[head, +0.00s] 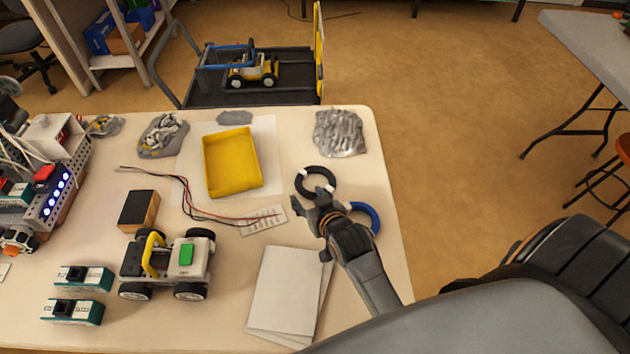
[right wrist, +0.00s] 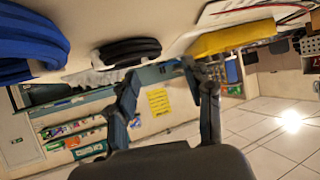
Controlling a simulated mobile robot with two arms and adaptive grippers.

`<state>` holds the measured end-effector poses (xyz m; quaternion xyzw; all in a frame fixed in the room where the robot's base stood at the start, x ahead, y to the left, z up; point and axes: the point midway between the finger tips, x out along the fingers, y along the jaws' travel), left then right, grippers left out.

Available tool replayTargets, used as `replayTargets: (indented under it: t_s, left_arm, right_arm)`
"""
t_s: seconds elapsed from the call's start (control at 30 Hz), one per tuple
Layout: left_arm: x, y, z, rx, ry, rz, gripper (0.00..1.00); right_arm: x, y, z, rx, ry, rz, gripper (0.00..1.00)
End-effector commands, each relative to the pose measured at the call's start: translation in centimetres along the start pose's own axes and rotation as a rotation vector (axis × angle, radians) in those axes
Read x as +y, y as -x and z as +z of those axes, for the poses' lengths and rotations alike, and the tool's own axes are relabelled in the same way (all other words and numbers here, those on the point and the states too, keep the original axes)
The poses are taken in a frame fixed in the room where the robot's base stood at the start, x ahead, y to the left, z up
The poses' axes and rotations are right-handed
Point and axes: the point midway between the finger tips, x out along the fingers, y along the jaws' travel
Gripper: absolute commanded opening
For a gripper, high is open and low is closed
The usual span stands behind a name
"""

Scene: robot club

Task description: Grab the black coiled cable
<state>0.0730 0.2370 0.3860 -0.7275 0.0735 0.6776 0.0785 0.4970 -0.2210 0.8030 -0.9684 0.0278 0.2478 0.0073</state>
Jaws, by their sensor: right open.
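The black coiled cable (head: 316,170) lies on the white table near its right edge, between a bag of grey parts and a blue coil. It also shows in the right wrist view (right wrist: 127,50), toward the upper left. My right gripper (head: 315,200) is just on the near side of the black coil, its fingers overlapping the coil's near edge in the head view. In the right wrist view its fingers (right wrist: 160,75) are spread apart with nothing between them. Part of the coil's near side is hidden by the gripper. My left gripper is in neither view.
A blue coil (head: 370,213) lies close beside my right gripper, partly hidden. A yellow tray (head: 208,170), a bag of grey parts (head: 339,132), thin red and black wires (head: 190,200), white papers (head: 280,290) and a wheeled robot (head: 165,262) share the table.

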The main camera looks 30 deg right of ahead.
Motion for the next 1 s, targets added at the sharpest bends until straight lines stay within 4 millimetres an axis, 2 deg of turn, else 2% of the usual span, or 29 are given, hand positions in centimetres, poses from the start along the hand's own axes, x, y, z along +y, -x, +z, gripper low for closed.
replayTargets:
  t_s: [0.27, 0.53, 0.83, 0.87, 1.0]
  left_arm:
    - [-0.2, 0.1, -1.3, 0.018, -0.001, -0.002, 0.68]
    - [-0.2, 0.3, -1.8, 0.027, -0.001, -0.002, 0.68]
    - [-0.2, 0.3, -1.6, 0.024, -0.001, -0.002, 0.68]
    - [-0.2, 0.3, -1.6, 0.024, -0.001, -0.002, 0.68]
    - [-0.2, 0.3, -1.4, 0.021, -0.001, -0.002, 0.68]
  right_arm:
    - [0.2, -2.3, -0.1, 0.000, 0.000, 0.001, 0.51]
    - [0.4, -6.0, -0.1, 0.000, 0.000, 0.000, 0.51]
    - [0.4, -6.6, -0.1, 0.000, 0.000, 0.001, 0.51]
    - [0.4, -6.6, -0.1, 0.000, 0.000, 0.001, 0.49]
    - [0.4, -6.6, -0.1, 0.000, 0.000, 0.001, 0.21]
